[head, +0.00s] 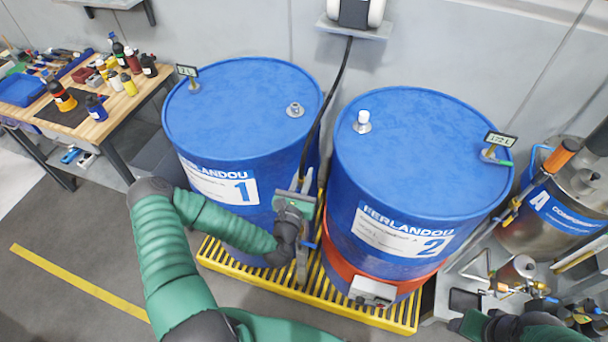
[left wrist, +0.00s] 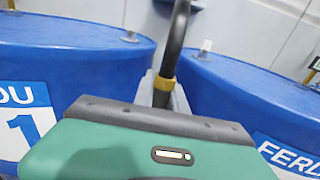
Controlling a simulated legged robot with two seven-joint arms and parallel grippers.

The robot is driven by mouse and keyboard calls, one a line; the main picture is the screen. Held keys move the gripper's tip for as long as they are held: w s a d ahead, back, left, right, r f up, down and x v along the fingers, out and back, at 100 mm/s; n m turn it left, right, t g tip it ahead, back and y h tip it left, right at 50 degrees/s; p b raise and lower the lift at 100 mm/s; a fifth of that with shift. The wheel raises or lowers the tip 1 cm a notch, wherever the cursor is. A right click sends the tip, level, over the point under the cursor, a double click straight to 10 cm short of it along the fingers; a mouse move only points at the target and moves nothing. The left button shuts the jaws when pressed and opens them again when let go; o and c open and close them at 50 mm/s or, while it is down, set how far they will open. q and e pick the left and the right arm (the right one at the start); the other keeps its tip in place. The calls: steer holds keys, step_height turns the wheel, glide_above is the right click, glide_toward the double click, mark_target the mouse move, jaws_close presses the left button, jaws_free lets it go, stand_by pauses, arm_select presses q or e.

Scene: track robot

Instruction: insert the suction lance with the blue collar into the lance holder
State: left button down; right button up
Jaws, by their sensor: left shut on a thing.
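My left gripper (head: 296,198) is in the gap between the two blue drums, in front of the black hose. It is shut on the suction lance, which its green body mostly hides. In the left wrist view, the black hose (left wrist: 176,45) rises from behind the gripper's green body (left wrist: 150,150), with a yellow band (left wrist: 163,84) low on it. A small blue part (head: 310,245) shows just below the gripper in the head view. A grey upright piece (head: 302,265) stands below; I cannot tell whether it is the lance or its holder. My right gripper (head: 475,326) is partly in view at bottom right, its jaws unclear.
Drum 1 (head: 240,100) and drum 2 (head: 420,140) stand on a yellow grating (head: 340,312). Drum 2 has a red band (head: 348,272). A workbench (head: 110,125) stands left, a steel vessel (head: 545,235) right. The hose leads to a wall unit (head: 355,25).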

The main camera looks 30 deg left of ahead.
arm_select(q)
steer(key=shift+f+b, duration=0.55)
steer(key=shift+f, duration=0.15)
steer(key=c, duration=1.3)
jaws_free()
